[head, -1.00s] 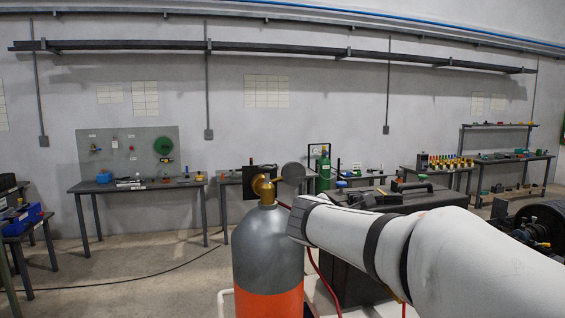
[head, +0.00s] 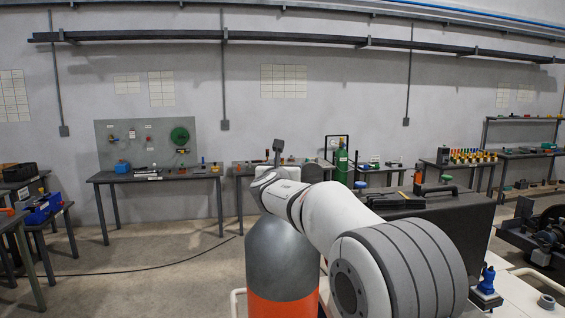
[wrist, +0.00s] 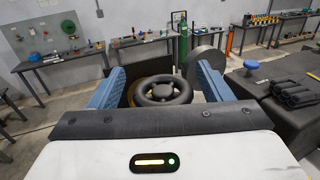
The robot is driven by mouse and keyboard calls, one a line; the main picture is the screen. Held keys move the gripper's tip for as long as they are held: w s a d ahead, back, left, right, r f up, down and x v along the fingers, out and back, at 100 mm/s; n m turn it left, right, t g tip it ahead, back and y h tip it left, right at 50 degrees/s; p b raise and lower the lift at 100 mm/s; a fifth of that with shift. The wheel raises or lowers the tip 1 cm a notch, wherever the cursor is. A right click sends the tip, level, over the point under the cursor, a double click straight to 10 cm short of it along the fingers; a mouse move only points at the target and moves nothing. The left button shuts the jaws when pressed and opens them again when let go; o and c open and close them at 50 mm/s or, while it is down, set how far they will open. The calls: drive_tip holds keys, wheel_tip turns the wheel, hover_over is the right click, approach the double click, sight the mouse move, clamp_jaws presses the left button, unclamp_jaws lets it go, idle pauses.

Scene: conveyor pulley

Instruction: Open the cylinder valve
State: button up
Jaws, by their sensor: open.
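The gas cylinder (head: 280,260), grey above an orange band, stands upright at the bottom middle of the head view. My arm hides its brass valve there. In the wrist view, the black round handwheel (wrist: 163,92) lies between the two blue fingers of my gripper (wrist: 161,72). Some brass (wrist: 131,94) of the valve shows beside the wheel on the left. A dark grey round disc (wrist: 205,57) stands beyond the right finger.
A black case (head: 440,215) stands right of the cylinder, with a blue-knobbed item (head: 487,280) near it. A green cylinder (head: 341,162) stands by the far wall. A tool bench (head: 155,176) is at the back left. The floor left of the cylinder is open, with a cable lying across it.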

drive_tip(key=shift+w+d, duration=0.1)
drive_tip(key=shift+w, duration=0.35)
drive_tip(key=shift+c, duration=0.2)
